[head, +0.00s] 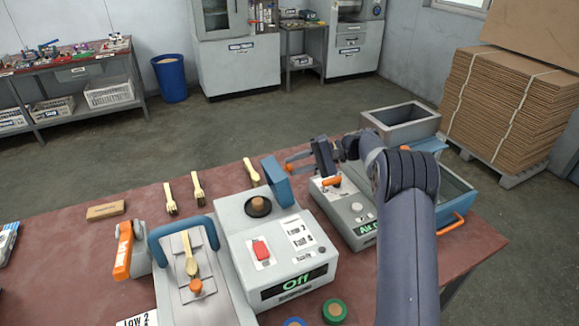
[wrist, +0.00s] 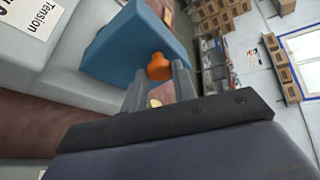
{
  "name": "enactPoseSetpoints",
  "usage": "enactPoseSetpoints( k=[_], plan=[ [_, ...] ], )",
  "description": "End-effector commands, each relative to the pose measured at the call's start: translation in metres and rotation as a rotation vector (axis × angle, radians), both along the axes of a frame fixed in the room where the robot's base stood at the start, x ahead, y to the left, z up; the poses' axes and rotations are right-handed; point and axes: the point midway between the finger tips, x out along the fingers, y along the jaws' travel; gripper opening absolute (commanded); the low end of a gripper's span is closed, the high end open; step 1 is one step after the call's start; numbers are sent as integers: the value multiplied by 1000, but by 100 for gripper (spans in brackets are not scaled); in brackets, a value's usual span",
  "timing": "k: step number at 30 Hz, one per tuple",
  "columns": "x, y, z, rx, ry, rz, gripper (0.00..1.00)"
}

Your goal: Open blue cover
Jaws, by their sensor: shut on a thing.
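The blue cover (head: 275,180) stands raised, near upright, at the back edge of the grey machine (head: 235,235) whose display reads "Off". A dark round recess with a wooden piece (head: 258,203) lies uncovered in front of it. My gripper (head: 295,160) is at the cover's right side, shut on its orange knob (head: 289,168). In the wrist view the blue cover (wrist: 135,45) fills the upper middle. The orange knob (wrist: 160,67) sits between my fingertips (wrist: 160,75).
A second grey machine (head: 350,210) with an orange lever stands under my arm. A blue-handled press (head: 190,270) holding a wooden spoon is at the left. Wooden utensils (head: 198,186) lie on the red table (head: 130,240). A grey open box (head: 400,122) is behind my arm.

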Motion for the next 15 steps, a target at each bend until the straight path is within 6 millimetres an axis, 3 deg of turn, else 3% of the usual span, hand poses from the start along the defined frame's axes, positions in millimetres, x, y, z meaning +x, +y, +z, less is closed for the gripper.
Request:
enactPoseSetpoints(
  k=[15],
  plan=[
    [5, -10, -6, 85, 43, 1, 0]
  ],
)
